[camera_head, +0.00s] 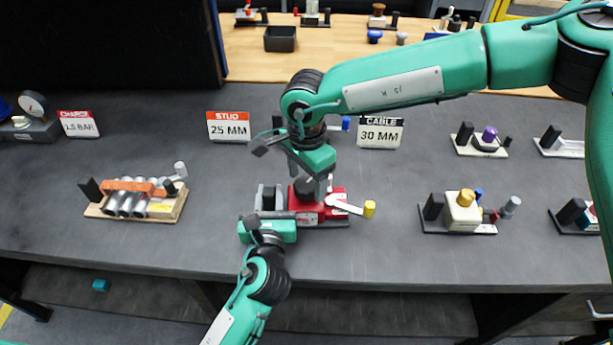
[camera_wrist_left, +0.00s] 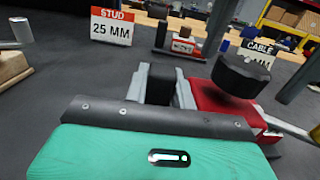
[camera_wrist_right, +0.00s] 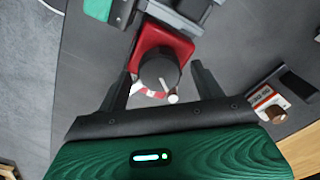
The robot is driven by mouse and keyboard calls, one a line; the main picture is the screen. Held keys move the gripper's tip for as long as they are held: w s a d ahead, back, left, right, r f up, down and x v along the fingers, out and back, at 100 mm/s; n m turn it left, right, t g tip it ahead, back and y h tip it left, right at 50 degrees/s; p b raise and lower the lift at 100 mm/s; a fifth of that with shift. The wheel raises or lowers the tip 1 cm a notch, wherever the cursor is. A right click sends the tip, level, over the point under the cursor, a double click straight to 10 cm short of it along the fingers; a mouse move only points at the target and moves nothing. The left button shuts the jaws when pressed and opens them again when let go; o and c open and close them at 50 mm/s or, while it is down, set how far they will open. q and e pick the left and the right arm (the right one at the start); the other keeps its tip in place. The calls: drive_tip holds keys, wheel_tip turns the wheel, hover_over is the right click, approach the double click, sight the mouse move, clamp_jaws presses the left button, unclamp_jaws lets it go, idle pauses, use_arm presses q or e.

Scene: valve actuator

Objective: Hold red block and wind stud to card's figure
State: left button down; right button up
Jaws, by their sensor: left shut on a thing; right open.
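The red block (camera_head: 336,194) stands on a dark base at the bench's front edge, with a black upright grip (camera_head: 268,198) at its left end. It also shows in the left wrist view (camera_wrist_left: 222,104). My left gripper (camera_head: 269,190) is shut on that grip, a finger on each side. The card (camera_head: 228,126) reads STUD 25 MM. Any scale reading is too small to tell.
A white lever with a yellow tip (camera_head: 369,208) sticks out right of the red block. A CABLE 30 MM card (camera_head: 380,133) stands behind. A pipe fixture (camera_head: 130,205) is at left and a cream block fixture (camera_head: 463,212) at right.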

drive_tip(key=c, duration=1)
drive_tip(key=shift+m, duration=0.4)
